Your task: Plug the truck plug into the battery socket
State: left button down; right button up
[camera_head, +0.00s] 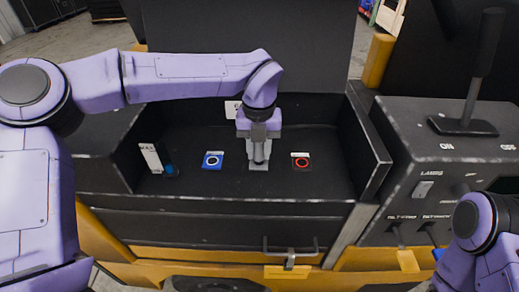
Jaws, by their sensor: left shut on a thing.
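My left gripper (259,155) reaches down into the black recessed tray of the truck, pointing straight down. It is shut on a small grey piece, which I take for the truck plug; the fingers hide most of it. A grey plate (258,168) shows right under the fingertips; whether the held piece touches it I cannot tell. A blue square with a white ring (213,160) lies left of the gripper, and a dark red square with a ring (301,162) lies right of it. Which of these is the battery socket is not clear. My right arm shows at lower right, its gripper out of view.
A white label piece (152,157) with a blue part beside it stands at the tray's left. The tray's raised right wall (369,143) borders a control box (432,160) with a tall lever (482,70). A drawer handle (290,252) is on the front.

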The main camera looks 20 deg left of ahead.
pick_arm(q)
jog(key=shift+r+p, duration=1.9)
jog(key=shift+r, duration=0.55)
notch_tip(320, 180, up, 6)
jog(key=p, duration=0.5)
jog(key=shift+r, duration=0.1)
